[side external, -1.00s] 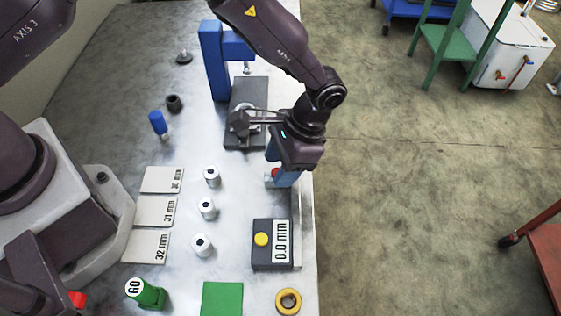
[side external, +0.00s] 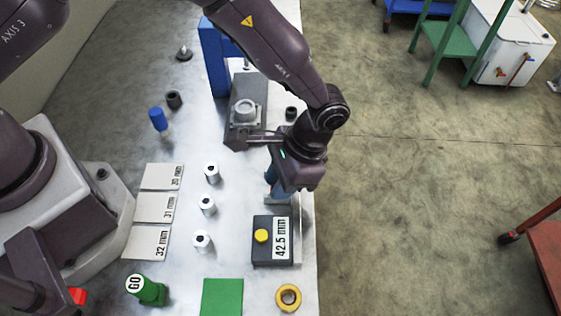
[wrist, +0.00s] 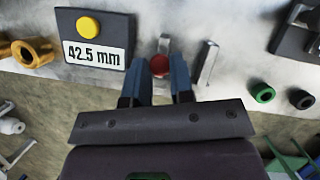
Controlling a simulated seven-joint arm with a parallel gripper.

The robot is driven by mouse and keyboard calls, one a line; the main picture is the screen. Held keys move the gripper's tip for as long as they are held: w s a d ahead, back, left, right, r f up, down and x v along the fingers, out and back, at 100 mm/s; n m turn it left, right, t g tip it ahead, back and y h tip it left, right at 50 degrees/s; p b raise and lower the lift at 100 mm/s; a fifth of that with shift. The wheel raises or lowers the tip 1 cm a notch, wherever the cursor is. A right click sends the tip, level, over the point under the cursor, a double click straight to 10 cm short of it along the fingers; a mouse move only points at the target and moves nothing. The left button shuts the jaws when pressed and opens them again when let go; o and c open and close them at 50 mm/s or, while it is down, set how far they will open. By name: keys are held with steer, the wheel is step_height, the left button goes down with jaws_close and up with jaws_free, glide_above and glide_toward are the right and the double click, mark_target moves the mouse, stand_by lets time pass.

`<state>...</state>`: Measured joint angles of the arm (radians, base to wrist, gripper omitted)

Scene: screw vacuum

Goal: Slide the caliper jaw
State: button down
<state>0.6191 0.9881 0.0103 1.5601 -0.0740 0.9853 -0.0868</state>
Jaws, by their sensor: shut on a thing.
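The caliper readout (side external: 272,243) is a dark box with a yellow button, and its label reads 42.5 mm. It also shows at the upper left of the wrist view (wrist: 95,40). Two upright metal plates stand to its right there: a nearer one (wrist: 164,44) and a farther one (wrist: 207,62), apart from each other. A round red knob (wrist: 159,66) sits by the nearer plate. My gripper (wrist: 161,72) is shut on the red knob, with one blue finger on each side. In the side view my gripper (side external: 281,190) points down just behind the readout and hides the knob.
White cylinders (side external: 207,205) stand left of the caliper beside labelled plates (side external: 155,207). A grey fixture (side external: 245,112) holding a round part lies behind. A dark ring (side external: 291,113) stands near it. A yellow ring (side external: 288,298) and green square (side external: 222,297) are in front.

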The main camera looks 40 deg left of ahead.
steer(key=shift+s+d, duration=0.2)
steer(key=shift+d, duration=0.05)
steer(key=c, duration=1)
jaws_free()
steer(key=v, duration=1.3)
